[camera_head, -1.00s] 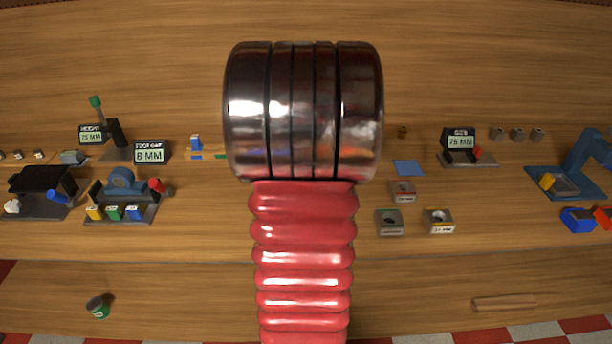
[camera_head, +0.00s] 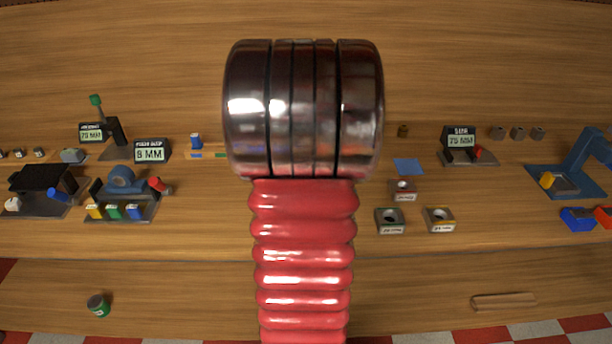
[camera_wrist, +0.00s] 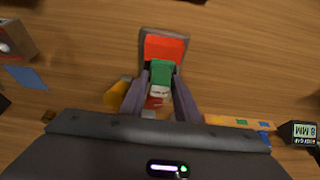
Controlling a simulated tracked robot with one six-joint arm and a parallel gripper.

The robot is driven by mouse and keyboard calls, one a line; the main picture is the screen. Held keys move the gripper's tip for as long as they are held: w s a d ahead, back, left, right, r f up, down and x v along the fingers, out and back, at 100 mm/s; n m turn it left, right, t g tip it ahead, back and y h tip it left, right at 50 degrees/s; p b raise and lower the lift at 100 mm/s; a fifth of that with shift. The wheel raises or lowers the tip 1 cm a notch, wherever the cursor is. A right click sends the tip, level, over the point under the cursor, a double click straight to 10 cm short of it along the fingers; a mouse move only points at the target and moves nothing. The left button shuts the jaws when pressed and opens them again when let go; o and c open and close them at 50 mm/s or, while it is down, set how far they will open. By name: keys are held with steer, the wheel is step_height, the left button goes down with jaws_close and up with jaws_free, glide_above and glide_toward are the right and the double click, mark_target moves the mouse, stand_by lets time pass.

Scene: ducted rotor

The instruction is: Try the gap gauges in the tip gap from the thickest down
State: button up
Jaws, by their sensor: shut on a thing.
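My gripper (camera_wrist: 160,76) shows in the wrist view, its two dark fingers shut on a green block with a pale label, which looks like a gap gauge (camera_wrist: 161,71). A grey-framed piece with an orange-red face (camera_wrist: 164,48) lies just beyond the green block; I cannot tell whether they touch. A yellow part (camera_wrist: 117,93) and a bit of red show beside and between the fingers. A strip (camera_wrist: 240,122) with coloured marks lies to the right, with a blue block (camera_wrist: 265,136) at its end. The tip gap is not clearly visible. In the head view my arm hides my gripper.
An 8 MM display (camera_head: 149,151) stands left of the strip in the head view. Further left is a blue ring fixture (camera_head: 122,179) with yellow, green and blue blocks. A blue square (camera_head: 408,167) and several labelled blocks (camera_head: 390,222) are right of my arm.

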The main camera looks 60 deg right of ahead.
steer(key=shift+r, duration=3.35)
steer(key=shift+r, duration=0.1)
